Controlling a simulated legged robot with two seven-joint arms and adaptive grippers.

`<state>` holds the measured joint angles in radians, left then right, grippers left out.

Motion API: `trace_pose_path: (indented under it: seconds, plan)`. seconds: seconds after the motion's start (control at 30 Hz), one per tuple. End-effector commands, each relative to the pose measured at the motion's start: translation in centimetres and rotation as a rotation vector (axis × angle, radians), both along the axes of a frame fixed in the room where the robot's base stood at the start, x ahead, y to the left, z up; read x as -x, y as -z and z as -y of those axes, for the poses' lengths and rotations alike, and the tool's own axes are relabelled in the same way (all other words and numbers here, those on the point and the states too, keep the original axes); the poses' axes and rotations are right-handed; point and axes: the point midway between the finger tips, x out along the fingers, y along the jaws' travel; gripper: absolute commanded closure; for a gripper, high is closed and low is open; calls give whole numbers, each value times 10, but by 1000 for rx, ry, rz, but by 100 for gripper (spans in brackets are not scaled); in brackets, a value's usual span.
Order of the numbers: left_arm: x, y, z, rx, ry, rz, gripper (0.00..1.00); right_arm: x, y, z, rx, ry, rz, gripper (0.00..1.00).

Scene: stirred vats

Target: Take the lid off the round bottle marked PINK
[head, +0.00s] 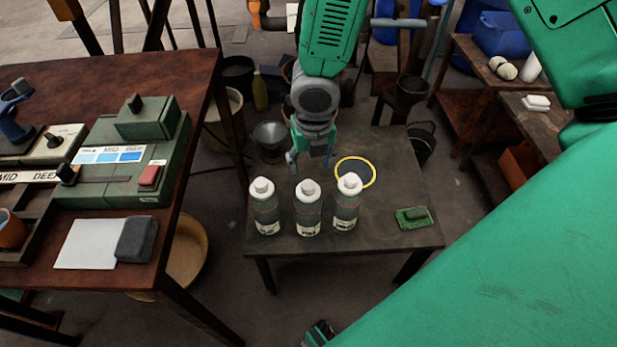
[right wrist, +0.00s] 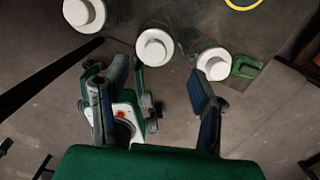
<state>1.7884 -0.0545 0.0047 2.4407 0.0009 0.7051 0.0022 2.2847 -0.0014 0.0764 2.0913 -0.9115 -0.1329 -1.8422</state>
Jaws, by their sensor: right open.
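Three dark bottles with white lids stand upright in a row on a small dark table (head: 390,160): left (head: 266,208), middle (head: 308,212) and right (head: 346,205). Their labels are small. The middle one seems to read PINK, but I cannot be sure. All three lids are on; the right wrist view shows the left lid (right wrist: 84,12), middle lid (right wrist: 155,47) and right lid (right wrist: 214,63).
A yellow ring (head: 373,175) lies behind the right bottle. A green block (head: 413,216) lies at the table's right front. A larger table (head: 120,270) with a green machine (head: 130,165) stands at the left. The right bottle and block have bare tabletop between them.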

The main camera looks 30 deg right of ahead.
Motion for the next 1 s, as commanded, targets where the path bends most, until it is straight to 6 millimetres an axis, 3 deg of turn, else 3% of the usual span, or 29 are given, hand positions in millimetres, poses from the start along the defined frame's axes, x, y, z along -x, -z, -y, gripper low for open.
trace_pose_path:
  seconds: [0.1, 0.37, 0.7, 0.93, 0.97, 1.0]
  plan:
    - [0, 9, 0, 0, 0, 0, 60, -2, 21, 0, 1, 1, 0, 48]
    - [0, 13, 0, 0, 0, 1, 60, -2, 35, 0, 0, 2, 1, 48]
    - [0, 33, 0, 0, 0, 1, 60, -3, 82, -2, -1, 3, 0, 48]
    - [0, 32, 0, 0, 0, 1, 60, -4, 81, -2, -2, 3, 3, 48]
    - [0, 32, 0, 0, 0, 1, 60, -4, 81, -2, -2, 3, 3, 55]
    - [0, 32, 0, 0, 0, 1, 60, -4, 81, -2, -2, 3, 3, 69]
